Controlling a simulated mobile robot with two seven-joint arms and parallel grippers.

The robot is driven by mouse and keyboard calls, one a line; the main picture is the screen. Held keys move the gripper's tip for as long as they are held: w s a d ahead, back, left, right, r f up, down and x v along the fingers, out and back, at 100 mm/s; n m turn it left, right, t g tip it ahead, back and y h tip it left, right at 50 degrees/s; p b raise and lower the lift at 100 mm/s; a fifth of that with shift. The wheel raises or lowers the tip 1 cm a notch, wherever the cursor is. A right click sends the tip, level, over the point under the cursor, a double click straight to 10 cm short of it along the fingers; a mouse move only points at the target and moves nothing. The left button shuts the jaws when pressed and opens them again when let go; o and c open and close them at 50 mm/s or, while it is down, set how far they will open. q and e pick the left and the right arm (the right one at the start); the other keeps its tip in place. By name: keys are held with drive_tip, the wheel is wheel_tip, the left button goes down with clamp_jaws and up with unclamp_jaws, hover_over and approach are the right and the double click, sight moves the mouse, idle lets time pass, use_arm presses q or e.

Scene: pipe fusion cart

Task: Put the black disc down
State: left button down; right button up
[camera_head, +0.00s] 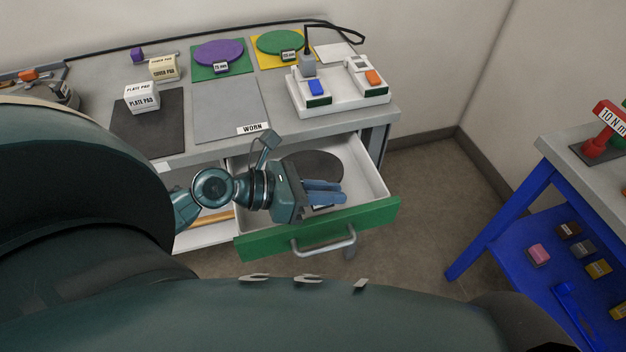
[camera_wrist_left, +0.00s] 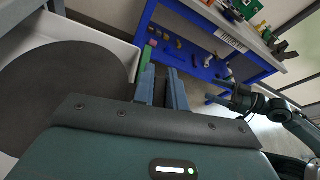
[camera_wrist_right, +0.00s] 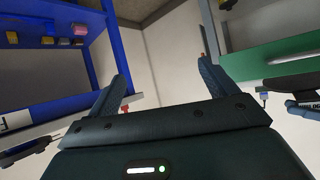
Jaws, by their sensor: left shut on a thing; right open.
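The black disc (camera_head: 318,164) lies flat inside or just above the open drawer, partly covered by my left gripper (camera_head: 326,191). It also fills the left side of the left wrist view (camera_wrist_left: 60,95). My left gripper is shut, with a small dark part between its fingers (camera_wrist_left: 162,88), seemingly the disc's tag block; the grip itself is mostly hidden. Whether the disc touches the drawer floor cannot be told. My right gripper (camera_wrist_right: 163,72) is open and empty in the right wrist view, away from the disc.
The drawer (camera_head: 372,178) is pulled out, with a green front (camera_head: 270,243) and grey handle. Above it, the bench holds a grey mat marked WORN (camera_head: 228,105), purple (camera_head: 219,53) and green (camera_head: 282,43) discs, and a white switch tray (camera_head: 345,104). A blue cart (camera_head: 500,232) stands right.

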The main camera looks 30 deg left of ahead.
sight(314, 174)
use_arm(q)
wheel_tip(314, 174, down, 4)
drive_tip(key=shift+f+b, duration=0.25)
drive_tip(key=shift+b, duration=0.4)
drive_tip(key=a, duration=0.1)
drive_tip(key=w+a, duration=0.1)
drive_tip(key=w, duration=0.1)
drive_tip(key=shift+w+a+r, duration=0.25)
drive_tip(key=shift+a, duration=0.15)
drive_tip(key=w+a+b, duration=0.1)
drive_tip(key=w+a, duration=0.1)
drive_tip(key=a, duration=0.1)
drive_tip(key=shift+w+a, duration=0.15)
drive_tip(key=shift+w, duration=0.25)
drive_tip(key=shift+f, duration=0.55)
use_arm(e)
drive_tip(key=shift+w+a+f, duration=0.15)
drive_tip(key=shift+a+f, duration=0.05)
drive_tip(key=shift+f, duration=0.4)
use_arm(q)
drive_tip(key=shift+f, duration=0.35)
use_arm(e)
drive_tip(key=shift+r, duration=0.1)
